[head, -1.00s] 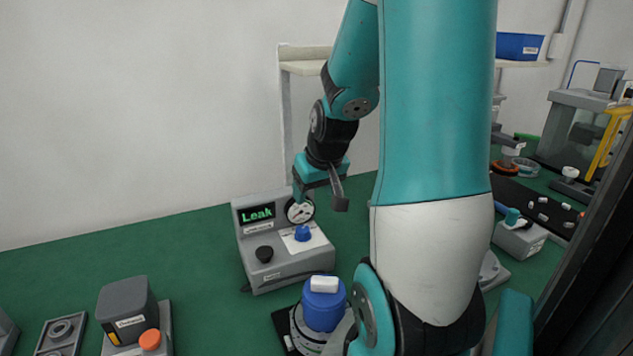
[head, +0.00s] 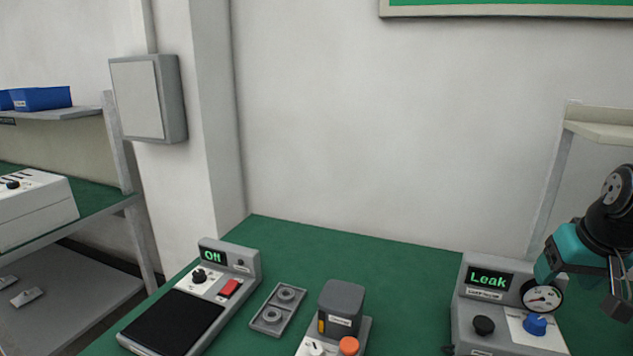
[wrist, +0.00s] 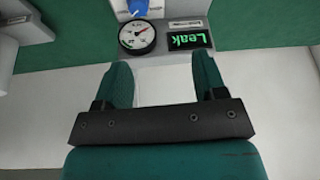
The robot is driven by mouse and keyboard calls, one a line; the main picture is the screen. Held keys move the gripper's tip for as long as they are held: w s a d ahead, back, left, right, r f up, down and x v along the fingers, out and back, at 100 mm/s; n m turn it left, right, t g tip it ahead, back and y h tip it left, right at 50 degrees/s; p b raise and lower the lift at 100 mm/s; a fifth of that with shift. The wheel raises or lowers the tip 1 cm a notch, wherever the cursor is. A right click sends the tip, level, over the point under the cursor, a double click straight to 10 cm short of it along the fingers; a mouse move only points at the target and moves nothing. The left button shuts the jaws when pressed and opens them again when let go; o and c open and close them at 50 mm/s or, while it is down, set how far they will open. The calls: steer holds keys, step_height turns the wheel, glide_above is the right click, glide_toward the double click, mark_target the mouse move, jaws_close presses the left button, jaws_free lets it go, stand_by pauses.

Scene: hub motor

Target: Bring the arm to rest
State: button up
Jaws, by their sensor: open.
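My gripper (head: 582,282) is at the right edge of the head view, pointing down beside the leak tester's gauge, partly cut off by the frame. In the wrist view its two teal fingers (wrist: 162,70) are spread apart with nothing between them. The grey leak tester (head: 510,330) has a display reading "Leak" (head: 488,278), a round dial gauge (head: 541,297), a blue knob (head: 535,324) and a black knob (head: 484,325). The gauge (wrist: 137,36) and display (wrist: 188,40) also show beyond the fingertips in the wrist view.
A shelf post (head: 549,200) rises behind the tester. A side bench (head: 95,220) is at left.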

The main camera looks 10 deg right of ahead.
steer(key=w+a+r+n+y, duration=0.2)
steer(key=a+n, duration=0.1)
steer(key=a, duration=0.9)
steer(key=s+a+r+n+g+y, duration=0.1)
steer(key=s+a+n, duration=0.3)
steer(key=a, duration=0.6)
steer(key=s+a+r+n+g+y, duration=0.1)
steer(key=s+a+n+g+y, duration=0.1)
steer(key=s+a, duration=0.6)
steer(key=a+n+g, duration=0.1)
steer(key=a+n, duration=0.1)
steer(key=shift+s+a+r+n+y, duration=0.2)
steer(key=shift+r+n+y, duration=0.1)
steer(key=shift+r, duration=0.1)
steer(key=shift+c, duration=0.5)
